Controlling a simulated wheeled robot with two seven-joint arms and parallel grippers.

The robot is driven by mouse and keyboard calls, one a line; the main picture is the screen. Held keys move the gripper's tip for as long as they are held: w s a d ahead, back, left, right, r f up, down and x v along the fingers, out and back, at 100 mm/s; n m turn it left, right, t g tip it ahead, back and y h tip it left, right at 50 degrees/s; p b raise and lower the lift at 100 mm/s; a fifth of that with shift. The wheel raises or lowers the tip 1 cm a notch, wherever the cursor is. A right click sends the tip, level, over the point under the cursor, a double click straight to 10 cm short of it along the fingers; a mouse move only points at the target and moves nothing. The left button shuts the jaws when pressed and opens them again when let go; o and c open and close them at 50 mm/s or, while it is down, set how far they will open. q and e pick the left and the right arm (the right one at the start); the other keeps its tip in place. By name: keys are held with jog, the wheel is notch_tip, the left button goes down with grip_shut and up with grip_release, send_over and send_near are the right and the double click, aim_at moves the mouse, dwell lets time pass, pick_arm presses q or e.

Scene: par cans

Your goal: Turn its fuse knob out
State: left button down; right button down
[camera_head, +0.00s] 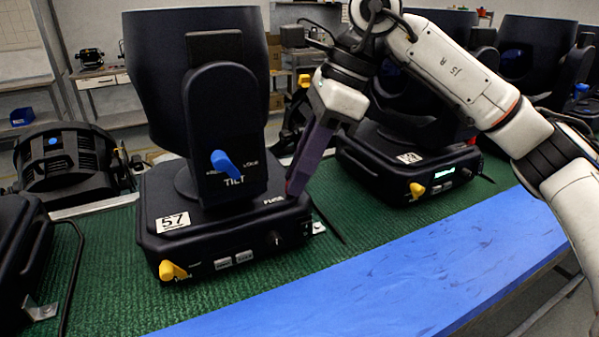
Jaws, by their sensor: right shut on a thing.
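The moving-head light (215,215) marked 57 stands upright on a green mat, its black base facing me. A white "FUSE" label (273,200) is at the right end of the base's top. My right gripper (294,188) reaches down from the upper right, with its dark purple fingers at the base's right end, just beside that label. It is shut on the fuse knob, which the fingers mostly hide; a small reddish patch shows at their tips. How far the knob is turned cannot be seen. My left gripper is not in view.
The light has a blue tilt lever (225,163) and a yellow knob (172,270). A second light (410,165) with a lit green display stands at the right, partly behind my arm. A round black fixture (68,165) sits at the left. The blue front strip (400,275) is clear.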

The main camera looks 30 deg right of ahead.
jog(key=m, duration=0.2)
jog(key=m+t, duration=0.1)
jog(key=m, duration=0.1)
jog(key=shift+s+a+m+t+h+b, duration=0.2)
jog(key=shift+m+t+h+b, duration=0.1)
jog(key=shift+h+b, duration=0.1)
jog(key=m, duration=0.2)
jog(key=m+t+h, duration=0.1)
jog(key=m, duration=0.1)
jog(key=shift+s+a+m+h, duration=0.1)
jog(key=shift+a+m+h, duration=0.05)
jog(key=shift+m+h, duration=0.15)
jog(key=c, duration=1.7)
grip_release()
jog(key=shift+o, duration=0.2)
jog(key=shift+r, duration=0.1)
jog(key=v, duration=1)
jog(key=shift+r+p, duration=0.15)
jog(key=shift+p, duration=0.2)
